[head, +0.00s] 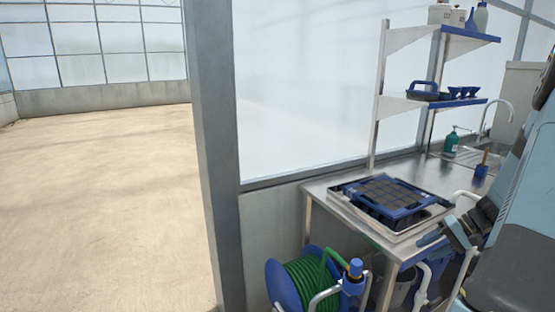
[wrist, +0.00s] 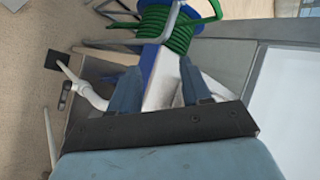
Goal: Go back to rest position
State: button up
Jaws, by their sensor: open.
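My gripper (head: 446,238) shows at the right of the head view, beside the front right corner of the steel bench (head: 330,205). It is in front of the bench's edge, and my blue-grey arm fills the right side of the picture. In the wrist view my gripper (wrist: 158,78) has its two blue fingers apart, with nothing held between them. Behind the fingers are a white and blue surface and the hose reel's green hose (wrist: 170,28). Whether the fingers touch anything is not clear.
The blue hose reel (head: 287,288) stands below at the front. Shelves (head: 445,100) and a sink (head: 480,155) are behind. A grey post (head: 213,150) stands left; open floor (head: 100,200) lies beyond.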

jog(key=s+a+r+n+g+h, duration=0.1)
jog(key=s+a+r+n+h, duration=0.15)
jog(key=a+r, duration=0.6)
jog(key=s+a+r+n+g+h, duration=0.1)
jog(key=a+r+h, duration=0.2)
jog(key=a+r, duration=0.55)
jog(key=s+a+r+t+h, duration=0.1)
jog(key=s+a+r+t, duration=0.1)
jog(key=s+a+r, duration=0.2)
jog(key=s+a+r+n+t+h, duration=0.1)
jog(key=s+a+r, duration=0.4)
jog(key=s, duration=0.5)
jog(key=shift+a+t+h, duration=0.65)
jog(key=shift+t, duration=0.35)
